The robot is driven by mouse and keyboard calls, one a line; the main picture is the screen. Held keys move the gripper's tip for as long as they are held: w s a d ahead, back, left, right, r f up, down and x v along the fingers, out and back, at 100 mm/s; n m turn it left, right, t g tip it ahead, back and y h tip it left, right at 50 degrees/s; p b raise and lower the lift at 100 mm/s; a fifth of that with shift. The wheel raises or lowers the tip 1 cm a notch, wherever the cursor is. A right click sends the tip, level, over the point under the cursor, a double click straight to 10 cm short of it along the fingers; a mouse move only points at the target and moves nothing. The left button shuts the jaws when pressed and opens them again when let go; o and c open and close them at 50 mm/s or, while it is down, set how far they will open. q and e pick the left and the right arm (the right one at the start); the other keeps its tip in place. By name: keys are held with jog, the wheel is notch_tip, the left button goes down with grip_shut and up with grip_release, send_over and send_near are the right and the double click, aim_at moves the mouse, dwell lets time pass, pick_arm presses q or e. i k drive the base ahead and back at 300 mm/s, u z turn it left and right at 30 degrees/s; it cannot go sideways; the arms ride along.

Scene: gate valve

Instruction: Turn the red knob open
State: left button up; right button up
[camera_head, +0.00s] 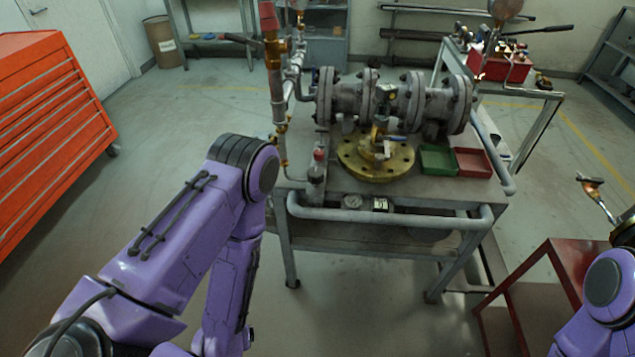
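A small red knob (319,155) sits on top of a short grey upright fitting at the left front of the metal work table (345,208). A second red part, a tall red cap (268,17), tops the brass and steel pipe at the table's left; I cannot tell for certain which one the task means. My purple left arm is bent, with its elbow just left of the table and its forearm running down. My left gripper is not visible.
A grey flanged valve body (345,100) and a brass flange (375,160) stand on the table, beside a green tray (438,160) and a red tray (473,163). An orange drawer cabinet (45,135) stands left, a dark red stand (545,290) right. Floor between is clear.

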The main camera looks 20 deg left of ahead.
aim_at(319, 153)
jog(key=z, duration=0.7)
jog(key=i, duration=0.55)
jog(key=u, duration=1.6)
jog(key=i, duration=0.5)
jog(key=u, duration=0.2)
jog(key=k, duration=0.5)
jog(key=u, duration=2.35)
jog(key=i, duration=0.65)
